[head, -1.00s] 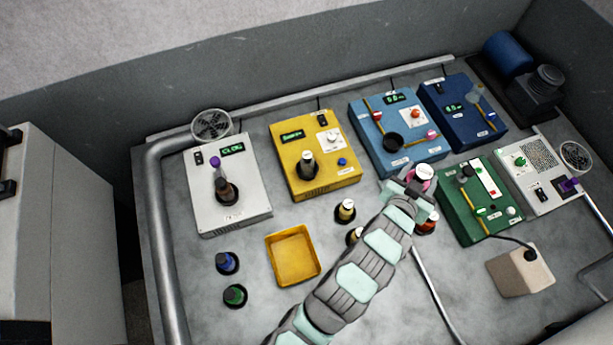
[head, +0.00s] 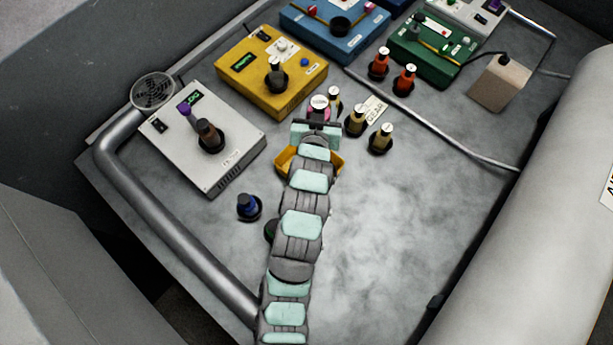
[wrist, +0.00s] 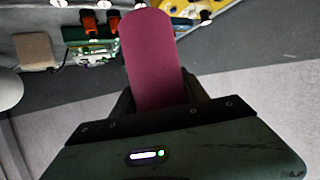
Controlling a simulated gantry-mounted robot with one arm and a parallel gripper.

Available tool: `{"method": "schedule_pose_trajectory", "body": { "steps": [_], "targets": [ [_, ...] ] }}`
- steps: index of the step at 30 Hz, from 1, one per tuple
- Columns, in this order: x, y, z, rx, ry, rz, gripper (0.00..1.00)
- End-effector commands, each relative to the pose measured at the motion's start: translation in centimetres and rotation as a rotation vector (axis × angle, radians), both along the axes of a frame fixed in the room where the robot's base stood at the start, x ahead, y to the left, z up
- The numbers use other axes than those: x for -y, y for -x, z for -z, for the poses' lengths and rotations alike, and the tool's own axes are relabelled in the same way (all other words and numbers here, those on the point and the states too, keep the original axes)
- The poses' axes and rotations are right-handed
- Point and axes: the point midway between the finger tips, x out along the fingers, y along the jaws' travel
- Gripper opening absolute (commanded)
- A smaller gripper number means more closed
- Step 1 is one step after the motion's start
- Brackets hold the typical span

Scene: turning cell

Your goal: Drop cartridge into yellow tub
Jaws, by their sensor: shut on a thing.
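The cartridge (head: 319,104) is magenta with a white top. My gripper (head: 318,124) is shut on it. In the wrist view the cartridge's magenta side (wrist: 152,60) sticks out from between the dark jaws (wrist: 155,98). The yellow tub (head: 283,161) lies under my wrist in the head view. Only its left and right edges show, and its inside is hidden by my arm. The gripper and cartridge appear at the tub's far edge in the picture. Their height above it is hard to tell.
A yellow box (head: 235,68) and a white box (head: 180,165) stand behind and left of the tub. Several tan-bodied cartridges (head: 380,140) stand just right of the gripper. A blue cartridge (head: 248,205) stands left of my arm. The bench's right front is clear.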

Motion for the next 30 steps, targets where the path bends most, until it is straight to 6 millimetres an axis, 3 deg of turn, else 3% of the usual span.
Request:
{"method": "schedule_pose_trajectory", "body": {
  "steps": [1,15,21,30],
  "targets": [
    [0.0,-0.2,3.3,0.003,-0.001,0.005,0.00],
    [-0.2,-1.5,18.5,-0.002,0.000,0.056,0.00],
    [-0.3,-1.9,22.5,-0.002,0.002,0.071,0.00],
    [-0.3,-2.1,24.0,-0.002,0.003,0.079,0.00]
  ]
}}
